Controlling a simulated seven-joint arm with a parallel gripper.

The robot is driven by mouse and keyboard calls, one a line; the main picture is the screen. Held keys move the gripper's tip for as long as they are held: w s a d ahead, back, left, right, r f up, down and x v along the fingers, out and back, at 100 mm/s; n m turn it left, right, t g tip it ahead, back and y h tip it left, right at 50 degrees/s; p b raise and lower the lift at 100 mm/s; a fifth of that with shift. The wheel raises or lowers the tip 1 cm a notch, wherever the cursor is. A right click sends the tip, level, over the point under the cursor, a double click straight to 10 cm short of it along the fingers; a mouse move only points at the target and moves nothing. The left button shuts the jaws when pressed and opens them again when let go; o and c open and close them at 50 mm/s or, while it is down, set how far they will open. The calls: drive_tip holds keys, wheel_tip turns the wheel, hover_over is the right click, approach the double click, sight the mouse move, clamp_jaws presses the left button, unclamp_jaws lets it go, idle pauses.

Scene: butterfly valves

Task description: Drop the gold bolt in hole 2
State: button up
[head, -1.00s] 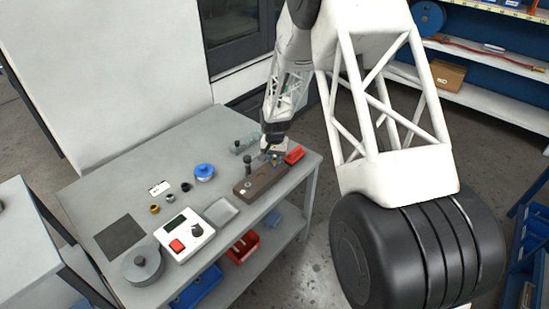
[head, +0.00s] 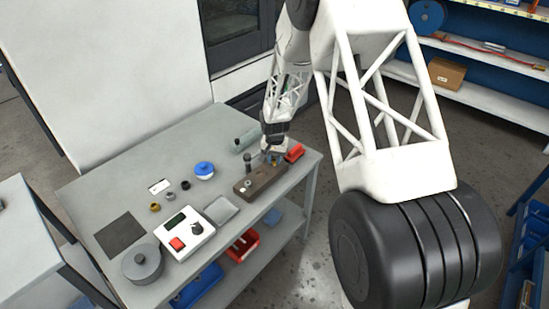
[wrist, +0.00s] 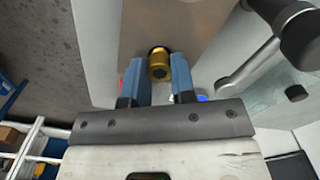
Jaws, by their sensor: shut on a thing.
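The gold bolt (wrist: 159,66) is between the blue fingertips of my gripper (wrist: 158,72) in the wrist view. My gripper is shut on it, above the brown block (wrist: 170,25). A dark hole edge (wrist: 157,49) shows right behind the bolt. I cannot tell whether the bolt's lower end is in the hole or above it. In the head view my gripper (head: 272,159) is over the far right part of the brown block (head: 262,182), and the bolt is too small to make out. No hole number is readable.
A dark upright piece (head: 248,160) stands at the block's back edge. A red bin (head: 294,153) sits right of the gripper. A grey-green cylinder (head: 246,139) lies behind. A blue-topped round part (head: 204,169), a grey tray (head: 221,210) and a control box (head: 185,235) are to the left.

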drive_tip(key=shift+f, duration=0.35)
idle(0.7)
drive_tip(key=o, duration=1.4)
drive_tip(key=shift+r, duration=3.75)
